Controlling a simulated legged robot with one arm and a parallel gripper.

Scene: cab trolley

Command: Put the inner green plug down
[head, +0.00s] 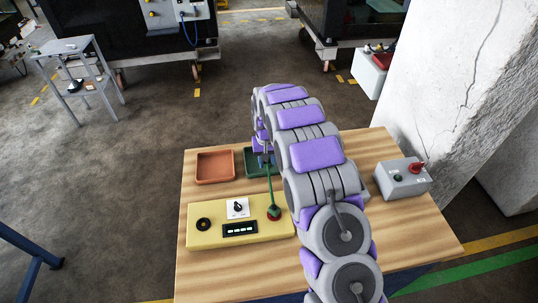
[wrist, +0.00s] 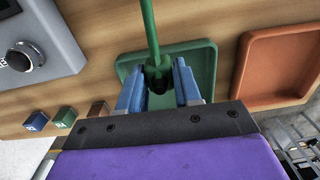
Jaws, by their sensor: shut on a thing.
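My gripper (wrist: 159,82) has its two blue fingers closed on the green plug (wrist: 153,60), whose dark tip shows between them. A green cord (wrist: 149,25) runs up from it. The plug is over the green tray (wrist: 206,62) in the wrist view; I cannot tell whether it touches the tray floor. In the head view my gripper (head: 264,160) is mostly hidden by my arm and sits by the partly covered green tray (head: 250,163).
An orange tray (head: 215,166) stands left of the green one. A grey box with a red knob (head: 403,178) is at the table's right. Small blue (wrist: 36,121), green (wrist: 65,117) and brown (wrist: 97,108) blocks show in the wrist view. A concrete pillar (head: 450,80) stands behind right.

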